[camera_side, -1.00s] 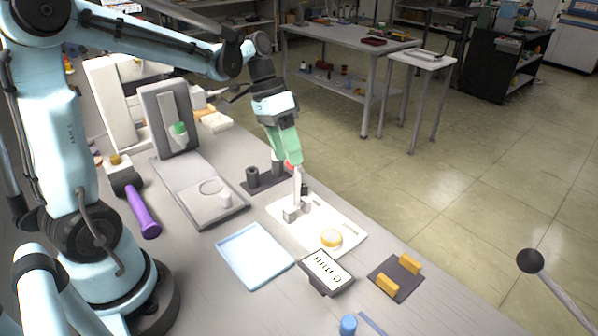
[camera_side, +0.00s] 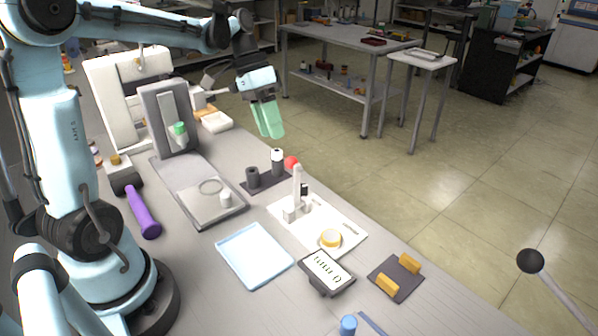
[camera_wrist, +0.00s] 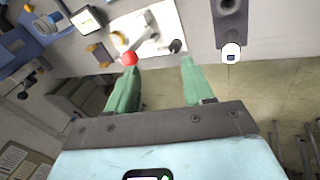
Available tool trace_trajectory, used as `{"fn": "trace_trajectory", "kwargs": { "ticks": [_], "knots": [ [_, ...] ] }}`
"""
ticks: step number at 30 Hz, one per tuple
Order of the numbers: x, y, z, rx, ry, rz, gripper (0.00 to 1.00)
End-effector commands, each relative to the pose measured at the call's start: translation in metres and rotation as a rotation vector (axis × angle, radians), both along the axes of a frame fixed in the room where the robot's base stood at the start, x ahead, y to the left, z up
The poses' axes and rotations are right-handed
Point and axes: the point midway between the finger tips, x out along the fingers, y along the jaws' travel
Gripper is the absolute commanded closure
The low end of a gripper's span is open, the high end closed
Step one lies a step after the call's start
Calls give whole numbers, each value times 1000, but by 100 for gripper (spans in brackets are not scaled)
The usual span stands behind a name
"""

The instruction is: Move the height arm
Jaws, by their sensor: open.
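A white base plate (camera_side: 346,240) carries a slim white upright post (camera_side: 297,181) with a small block at its foot. A red ball (camera_side: 291,162) shows by the post's top; it also shows in the wrist view (camera_wrist: 129,59), below the white post seen from above. I cannot tell for sure which part is the height arm. My gripper (camera_side: 271,134) has green fingers and is open and empty, up and left of the red ball in the side view. In the wrist view its fingertips (camera_wrist: 158,64) are wide apart, the left one near the red ball in the picture.
Dark and white cylinders stand on a dark pad (camera_side: 262,183) left of the post. A yellow ring (camera_side: 331,238) lies on the white plate. A display (camera_side: 327,272), a blue tray (camera_side: 240,268) and yellow blocks (camera_side: 388,284) stand nearer. A grey upright panel (camera_side: 152,110) stands behind.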

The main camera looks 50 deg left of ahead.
Motion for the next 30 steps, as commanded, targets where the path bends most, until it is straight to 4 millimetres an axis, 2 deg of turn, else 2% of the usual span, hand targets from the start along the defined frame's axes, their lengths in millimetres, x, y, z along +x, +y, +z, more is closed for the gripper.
{"fn": "trace_trajectory", "kwargs": {
  "ticks": [24, 30],
  "knots": [
    [-1, 44, 26, 0, 0, 1, 48],
    [-1, 48, 29, 0, 0, 0, 48]
  ]
}}
